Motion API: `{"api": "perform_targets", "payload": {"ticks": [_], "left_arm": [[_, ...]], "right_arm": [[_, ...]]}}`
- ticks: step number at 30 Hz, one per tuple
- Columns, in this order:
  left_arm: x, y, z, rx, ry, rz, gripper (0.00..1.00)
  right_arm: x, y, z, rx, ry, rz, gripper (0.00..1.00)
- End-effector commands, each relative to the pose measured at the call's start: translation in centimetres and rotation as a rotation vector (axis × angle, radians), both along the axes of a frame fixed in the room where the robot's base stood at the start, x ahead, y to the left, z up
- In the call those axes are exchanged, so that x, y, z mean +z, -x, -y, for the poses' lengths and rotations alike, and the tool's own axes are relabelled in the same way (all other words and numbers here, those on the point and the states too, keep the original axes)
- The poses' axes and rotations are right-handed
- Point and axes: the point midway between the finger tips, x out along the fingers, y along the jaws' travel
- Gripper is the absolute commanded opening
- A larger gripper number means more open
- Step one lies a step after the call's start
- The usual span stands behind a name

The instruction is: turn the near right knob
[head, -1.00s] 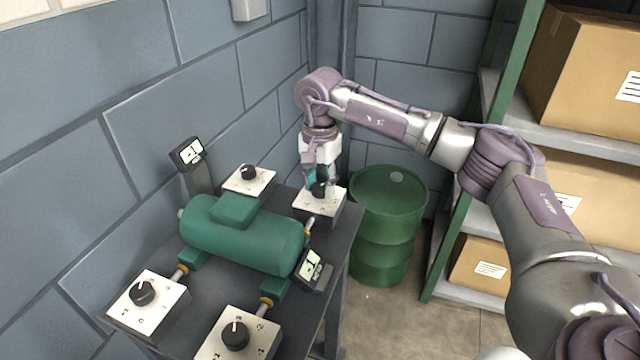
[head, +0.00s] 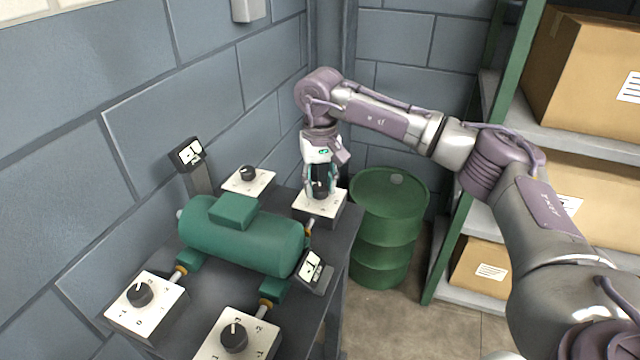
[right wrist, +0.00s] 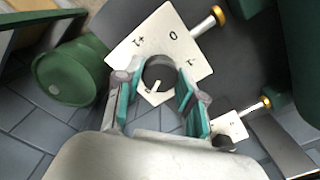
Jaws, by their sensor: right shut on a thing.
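Four panels are white-faced boxes with round black knobs around a green tank (head: 243,237) on a dark table. The near right knob (head: 234,337) shows at the bottom of the head view, with nothing touching it. My right gripper (head: 320,192) is at the far right panel (head: 330,206), pointing down, its fingers on either side of that panel's black knob (head: 320,185) and shut on it. The right wrist view shows this knob (right wrist: 159,75) with a white pointer mark between the teal-padded fingers (right wrist: 156,95). My left gripper is not in view.
The near left knob (head: 140,294) and far left knob (head: 247,173) stand free. Two small displays (head: 187,153) (head: 311,268) flank the tank. A green barrel (head: 385,225) stands right of the table, and a shelf with cardboard boxes (head: 590,70) beyond it.

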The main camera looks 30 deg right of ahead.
Motion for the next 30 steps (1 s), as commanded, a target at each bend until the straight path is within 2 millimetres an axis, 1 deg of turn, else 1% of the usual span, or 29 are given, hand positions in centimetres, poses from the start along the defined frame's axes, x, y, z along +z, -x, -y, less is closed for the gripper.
{"api": "perform_targets", "payload": {"ticks": [9, 22, 23, 24, 27, 30], "left_arm": [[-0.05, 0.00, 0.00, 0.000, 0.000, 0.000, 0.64], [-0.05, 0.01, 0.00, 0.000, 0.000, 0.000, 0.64], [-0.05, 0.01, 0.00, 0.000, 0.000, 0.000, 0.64], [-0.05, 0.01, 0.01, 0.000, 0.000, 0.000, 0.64], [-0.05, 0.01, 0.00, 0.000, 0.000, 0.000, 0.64], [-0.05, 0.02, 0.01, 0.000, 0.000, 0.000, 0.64]], "right_arm": [[0.11, -0.07, 0.03, 0.078, 0.000, 0.003, 0.04], [0.10, -0.05, 0.01, 0.086, 0.000, 0.003, 0.04], [0.10, -0.05, 0.01, 0.086, 0.000, 0.003, 0.44], [0.10, -0.05, 0.02, 0.086, 0.000, 0.002, 0.51], [0.07, -0.04, 0.02, 0.085, 0.000, 0.002, 0.64], [0.04, -0.02, 0.01, 0.085, 0.000, 0.001, 0.64]]}}
